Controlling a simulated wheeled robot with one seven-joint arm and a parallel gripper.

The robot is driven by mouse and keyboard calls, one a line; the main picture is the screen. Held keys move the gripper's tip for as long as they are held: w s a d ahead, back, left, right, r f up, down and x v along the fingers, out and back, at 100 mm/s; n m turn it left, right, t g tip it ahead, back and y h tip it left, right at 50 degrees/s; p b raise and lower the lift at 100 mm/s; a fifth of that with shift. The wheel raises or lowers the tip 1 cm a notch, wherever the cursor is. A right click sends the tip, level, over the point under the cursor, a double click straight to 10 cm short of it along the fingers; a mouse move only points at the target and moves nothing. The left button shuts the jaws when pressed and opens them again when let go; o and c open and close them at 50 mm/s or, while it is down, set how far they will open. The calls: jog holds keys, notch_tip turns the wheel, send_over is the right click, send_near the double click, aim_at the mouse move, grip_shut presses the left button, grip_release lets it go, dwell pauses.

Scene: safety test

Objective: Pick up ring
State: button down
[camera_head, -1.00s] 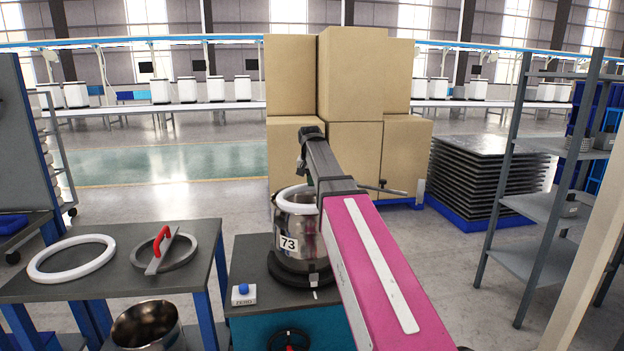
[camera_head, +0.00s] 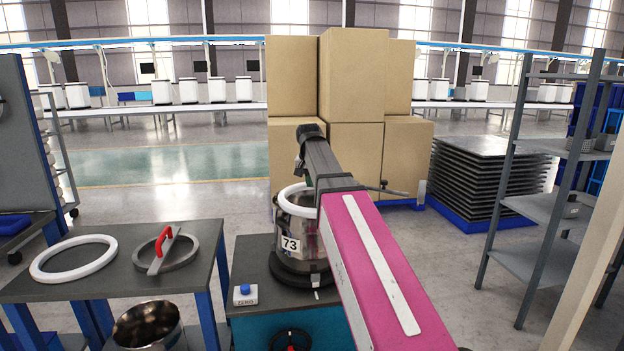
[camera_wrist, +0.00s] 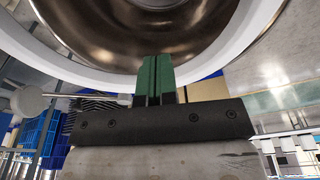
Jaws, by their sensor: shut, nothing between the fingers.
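A white ring (camera_head: 284,204) lies around the top of a shiny metal pot (camera_head: 312,247) marked 73. Part of the ring is hidden behind my arm. In the wrist view the ring (camera_wrist: 75,67) curves around the pot's open mouth (camera_wrist: 150,35). My gripper (camera_wrist: 157,66) has green fingers, shut together with nothing between them. Their tips overlap the ring's near edge in the picture; I cannot tell whether they touch it. In the head view my arm hides the fingers. A second white ring (camera_head: 45,275) lies flat on the left table (camera_head: 60,289).
A grey ring (camera_head: 187,257) with a red-handled bar (camera_head: 160,250) across it is on the left table. A metal bowl (camera_head: 148,325) is below. Cardboard boxes (camera_head: 352,80) are behind; a shelf (camera_head: 535,205) is right.

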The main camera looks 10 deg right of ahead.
jog(key=s, duration=0.1)
jog(key=s+a, duration=0.1)
jog(key=s, duration=0.3)
jog(key=shift+s+a, duration=0.15)
jog(key=shift+a, duration=0.15)
jog(key=c, duration=1.6)
grip_release()
jog(key=shift+s+a, duration=0.15)
jog(key=shift+s, duration=0.2)
jog(key=o, duration=0.5)
jog(key=shift+w+r, duration=0.1)
jog(key=shift+o, duration=1.3)
jog(key=w+r+m, duration=0.2)
jog(key=w+m, duration=0.1)
jog(key=w, duration=0.1)
jog(key=w+d+r+m+g, duration=0.1)
jog(key=w+r+m, duration=0.1)
jog(key=w+m, duration=0.2)
jog(key=w+r+m, duration=0.2)
jog(key=w+m, duration=0.2)
jog(key=shift+d+r+g+y, duration=0.15)
jog(key=shift+d+g+y, duration=0.15)
jog(key=shift+g, duration=0.1)
jog(key=shift+m, duration=0.8)
jog(key=shift+w+d+f, duration=0.1)
jog(key=shift+w+f, duration=0.1)
jog(key=shift+f, duration=2.35)
jog(key=shift+w+d+f, duration=0.1)
jog(key=shift+w+f, duration=0.1)
jog(key=shift+f, duration=2.35)
